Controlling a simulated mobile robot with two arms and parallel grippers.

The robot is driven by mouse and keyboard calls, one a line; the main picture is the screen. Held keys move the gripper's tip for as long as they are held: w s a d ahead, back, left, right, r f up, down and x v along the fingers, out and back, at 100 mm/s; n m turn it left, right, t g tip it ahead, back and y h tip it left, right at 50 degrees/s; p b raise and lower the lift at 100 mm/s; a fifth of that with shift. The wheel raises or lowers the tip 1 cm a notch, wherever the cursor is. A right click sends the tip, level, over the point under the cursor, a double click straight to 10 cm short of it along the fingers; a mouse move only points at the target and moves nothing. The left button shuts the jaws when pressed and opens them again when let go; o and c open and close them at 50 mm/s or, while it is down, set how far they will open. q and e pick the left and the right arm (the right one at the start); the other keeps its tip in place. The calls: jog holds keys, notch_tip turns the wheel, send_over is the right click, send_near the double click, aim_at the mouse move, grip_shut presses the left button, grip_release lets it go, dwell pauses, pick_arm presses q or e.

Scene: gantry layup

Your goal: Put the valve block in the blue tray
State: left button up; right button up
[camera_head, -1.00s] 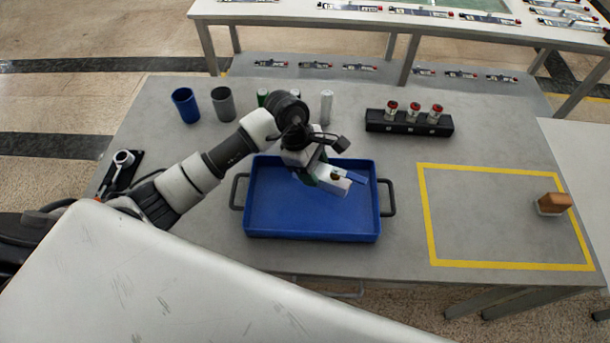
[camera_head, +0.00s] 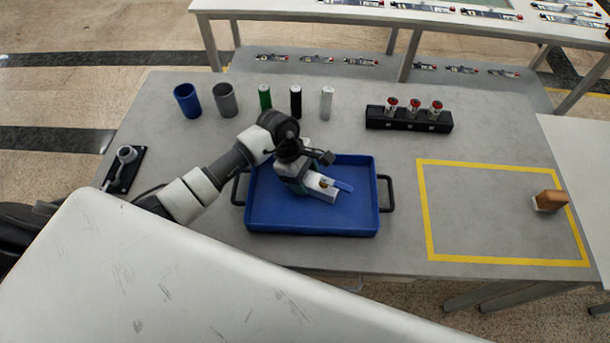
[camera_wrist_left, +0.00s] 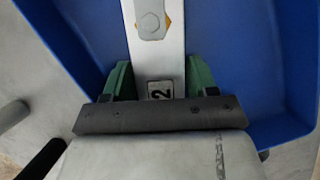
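The valve block (camera_head: 325,192) is a pale metal block with a brass-coloured fitting and a blue lever. It is gripped by my left gripper (camera_head: 309,185) over the inside of the blue tray (camera_head: 270,218). In the left wrist view, the green fingers of my left gripper (camera_wrist_left: 159,80) close on both sides of the valve block (camera_wrist_left: 157,60), which shows a hex bolt and a "2" label. The blue tray's floor and walls (camera_wrist_left: 235,40) lie beyond it. I cannot tell whether the block touches the tray floor. My right gripper is not in view.
Behind the tray stand a blue cup (camera_head: 187,101), a grey cup (camera_head: 225,99) and green, black and white cylinders (camera_head: 296,102). A black rack (camera_head: 410,122) holds red-topped parts. A brown-handled block (camera_head: 549,201) sits at the right edge of the otherwise empty yellow-taped area (camera_head: 500,262).

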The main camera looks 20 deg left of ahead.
pick_arm(q)
jog(key=shift+o, duration=1.3)
jog(key=shift+r, duration=0.15)
jog(key=shift+a+r, duration=0.2)
jog(key=shift+r, duration=0.1)
jog(key=b+v, duration=0.1)
jog(key=v, duration=1)
jog(key=shift+r+b, duration=0.2)
jog(key=shift+b, duration=0.1)
jog(key=shift+d, duration=0.1)
